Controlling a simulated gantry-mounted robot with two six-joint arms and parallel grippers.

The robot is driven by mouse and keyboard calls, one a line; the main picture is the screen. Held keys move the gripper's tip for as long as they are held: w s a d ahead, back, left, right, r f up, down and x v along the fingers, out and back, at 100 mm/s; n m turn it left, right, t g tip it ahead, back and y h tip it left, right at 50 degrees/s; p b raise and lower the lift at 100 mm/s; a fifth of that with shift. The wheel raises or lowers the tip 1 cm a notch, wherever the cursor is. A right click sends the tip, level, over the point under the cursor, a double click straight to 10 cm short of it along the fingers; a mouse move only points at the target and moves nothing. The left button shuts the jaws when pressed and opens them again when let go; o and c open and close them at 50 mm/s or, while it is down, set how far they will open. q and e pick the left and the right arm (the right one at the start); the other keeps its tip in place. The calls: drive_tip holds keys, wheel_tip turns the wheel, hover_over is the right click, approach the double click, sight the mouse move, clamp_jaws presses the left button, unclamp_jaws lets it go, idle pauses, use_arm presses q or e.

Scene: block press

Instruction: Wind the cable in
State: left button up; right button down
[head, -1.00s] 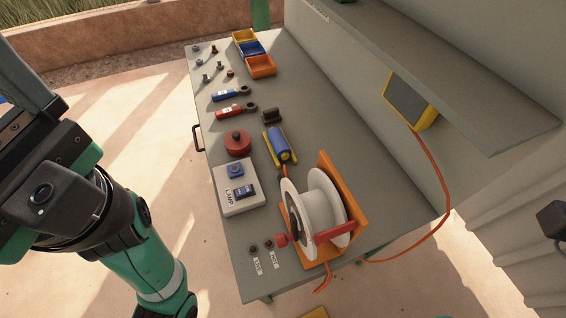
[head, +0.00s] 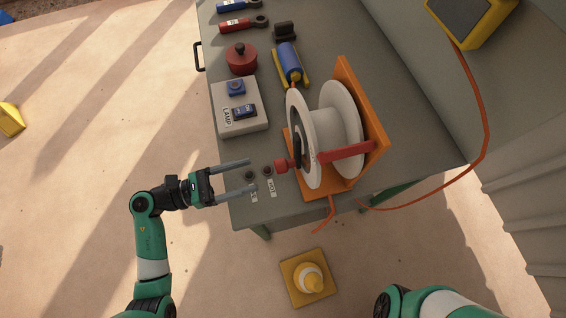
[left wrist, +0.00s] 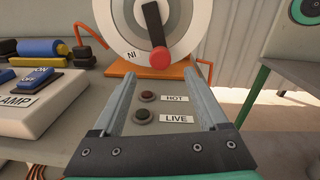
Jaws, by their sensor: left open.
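The white cable reel (head: 341,112) stands in an orange bracket (head: 368,120) on the bench. Its black crank ends in a red knob (head: 282,166); in the left wrist view the red knob (left wrist: 160,57) hangs low on the reel face near an "IN" mark. A red bar (head: 346,152) crosses the reel's front. Orange cable (head: 487,125) runs from a yellow-framed box to the reel area, and a short piece (head: 331,208) hangs at the bracket's foot. My left gripper (head: 252,174) is open and empty, left of the knob and apart from it. My right gripper is out of view.
A grey lamp switch box (head: 240,108), a red round knob (head: 241,59) and a blue-yellow cylinder (head: 288,62) stand behind. HOT (left wrist: 147,97) and LIVE (left wrist: 142,115) indicators lie between my fingers in the wrist view. A yellow floor block (head: 307,278) stands below the bench.

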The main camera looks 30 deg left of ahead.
sight(282, 165)
use_arm(q)
drive_tip(key=b+x, duration=0.1)
drive_tip(key=x, duration=0.9)
clamp_jaws()
idle(1.0)
